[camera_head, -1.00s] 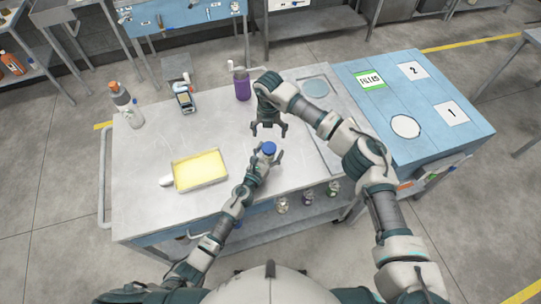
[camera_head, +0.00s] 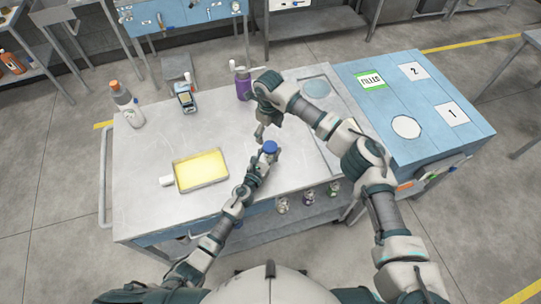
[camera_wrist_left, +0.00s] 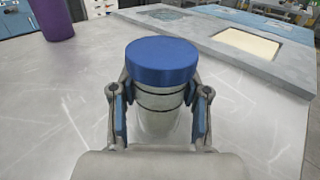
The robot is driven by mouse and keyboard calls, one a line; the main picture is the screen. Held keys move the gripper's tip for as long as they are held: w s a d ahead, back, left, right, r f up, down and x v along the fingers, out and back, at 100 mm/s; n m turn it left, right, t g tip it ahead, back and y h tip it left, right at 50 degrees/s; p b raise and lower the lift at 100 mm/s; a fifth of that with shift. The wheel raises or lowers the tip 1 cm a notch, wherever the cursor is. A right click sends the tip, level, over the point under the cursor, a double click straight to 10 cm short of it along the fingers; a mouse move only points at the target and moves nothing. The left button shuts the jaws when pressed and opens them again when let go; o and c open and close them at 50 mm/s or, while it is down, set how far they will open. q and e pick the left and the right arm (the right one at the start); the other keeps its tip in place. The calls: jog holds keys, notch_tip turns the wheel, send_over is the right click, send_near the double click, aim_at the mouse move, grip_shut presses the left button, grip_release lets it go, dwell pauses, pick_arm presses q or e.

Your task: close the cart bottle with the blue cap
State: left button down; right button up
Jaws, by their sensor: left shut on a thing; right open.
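The bottle (camera_wrist_left: 158,108) is a clear, pale jar with dark bands. My left gripper (camera_head: 268,158) is shut around its sides, one finger on each side in the left wrist view (camera_wrist_left: 160,118). The blue cap (camera_wrist_left: 162,60) sits level on top of the bottle; whether it is screwed tight cannot be told. The cap also shows in the head view (camera_head: 270,147). My right gripper (camera_head: 260,132) is open, seen nearly edge-on, just up and left of the cap in the head view. It appears empty and apart from the cap.
A yellow-filled tray (camera_head: 201,185) lies left on the metal cart (camera_head: 150,215). A blue table (camera_head: 440,85) adjoins at right. The cart's middle is clear.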

aim_at(270, 146)
jog(key=n, duration=0.5)
jog(key=shift+a, duration=0.3)
jog(key=n, duration=0.5)
jog(key=d+n, duration=0.1)
jog(key=n, duration=0.1)
jog(key=shift+w+n, duration=0.1)
jog(key=shift+n, duration=0.2)
jog(key=n, duration=0.6)
jog(key=shift+d, duration=0.3)
jog(key=shift+a+n, duration=0.3)
jog(key=shift+n, duration=0.7)
jog(key=shift+a, duration=0.45)
jog(key=shift+d+f, duration=0.25)
jog(key=shift+d, duration=0.1)
notch_tip(270, 146, down, 7)
jog(key=shift+r, duration=0.15)
jog(key=shift+a+f, duration=0.2)
jog(key=shift+f, duration=0.25)
jog(key=shift+d, duration=0.15)
